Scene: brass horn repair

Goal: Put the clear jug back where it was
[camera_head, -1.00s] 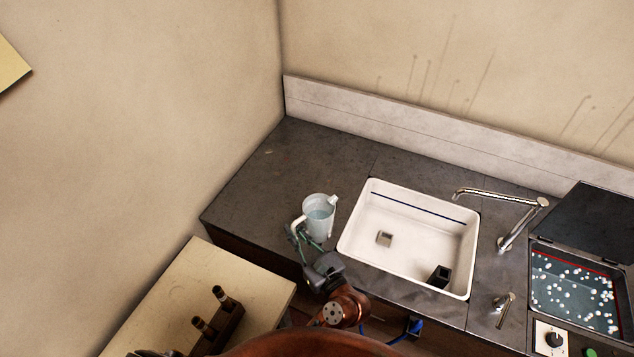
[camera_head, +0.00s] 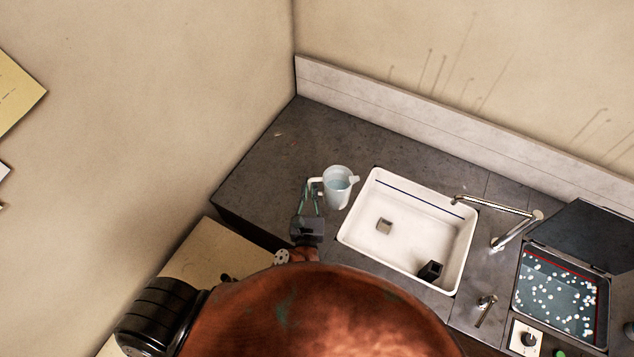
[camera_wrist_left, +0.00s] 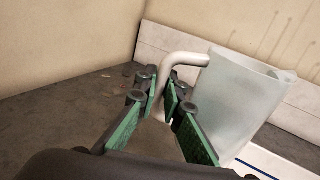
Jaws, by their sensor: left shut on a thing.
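The clear jug (camera_head: 338,190) is pale and see-through, with a white handle on its left and bluish liquid inside. It is over the dark counter just left of the sink's back left part, and looks roughly upright. I cannot tell whether its base touches the counter. My left gripper (camera_head: 311,186) reaches it from the front left and is shut on its handle. In the left wrist view the green-padded fingers (camera_wrist_left: 167,98) close around the handle's lower part, with the jug body (camera_wrist_left: 235,105) to their right. My right gripper is not in view.
The white sink (camera_head: 357,225) with a small black block (camera_head: 430,270) inside is right of the jug. A tap (camera_head: 500,207) and an open tray of white beads (camera_head: 560,290) are farther right.

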